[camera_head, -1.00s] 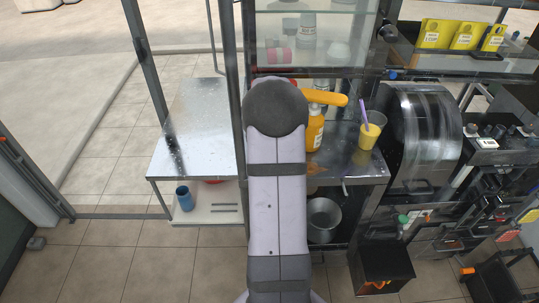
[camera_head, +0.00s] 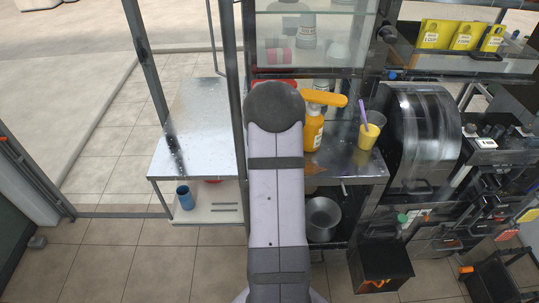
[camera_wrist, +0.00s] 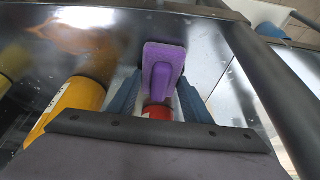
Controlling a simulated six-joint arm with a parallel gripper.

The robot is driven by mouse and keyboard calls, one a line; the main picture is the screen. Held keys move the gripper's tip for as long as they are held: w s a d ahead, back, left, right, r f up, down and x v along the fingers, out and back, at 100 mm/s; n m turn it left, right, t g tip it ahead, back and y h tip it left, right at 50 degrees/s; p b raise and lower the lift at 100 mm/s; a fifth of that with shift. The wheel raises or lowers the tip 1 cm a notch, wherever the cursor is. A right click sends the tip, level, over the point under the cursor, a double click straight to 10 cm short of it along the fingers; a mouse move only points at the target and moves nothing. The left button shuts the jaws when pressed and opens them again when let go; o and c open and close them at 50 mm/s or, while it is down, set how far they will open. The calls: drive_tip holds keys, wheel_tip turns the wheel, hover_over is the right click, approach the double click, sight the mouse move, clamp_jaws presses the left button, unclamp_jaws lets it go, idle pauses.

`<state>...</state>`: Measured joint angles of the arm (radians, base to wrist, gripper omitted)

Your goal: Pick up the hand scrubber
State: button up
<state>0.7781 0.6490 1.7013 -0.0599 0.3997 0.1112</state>
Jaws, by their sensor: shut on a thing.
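The hand scrubber (camera_wrist: 164,62) appears to be the purple block with a raised grip in the wrist view. It sits between the two blue fingers of my gripper (camera_wrist: 158,98), which is shut on it. A red thing (camera_wrist: 157,112) shows just below it, between the fingers; I cannot tell if it is part of the scrubber. I cannot tell whether the scrubber touches the metal surface behind it. In the head view my arm hides the gripper and the scrubber.
An orange pump bottle (camera_head: 314,131) stands right of my arm on the metal counter (camera_head: 340,168), beside a yellow cup (camera_head: 368,135) with a purple stick. A metal drum (camera_head: 425,125) is further right. A clear steel table (camera_head: 195,140) lies left, past a frame post (camera_head: 238,100).

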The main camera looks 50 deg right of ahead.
drive_tip(key=shift+s+a+r+b, duration=0.1)
drive_tip(key=shift+r+b, duration=0.05)
drive_tip(key=shift+b, duration=0.35)
drive_tip(key=shift+r, duration=0.15)
wheel_tip(320, 180, up, 6)
drive_tip(key=b, duration=0.3)
drive_tip(key=shift+s+a+r, duration=0.1)
drive_tip(key=shift+a+r, duration=0.05)
drive_tip(key=shift+r, duration=0.05)
drive_tip(key=s+a+b, duration=0.7)
drive_tip(key=s+a, duration=0.6)
drive_tip(key=shift+s+a, duration=0.35)
drive_tip(key=shift+s, duration=0.05)
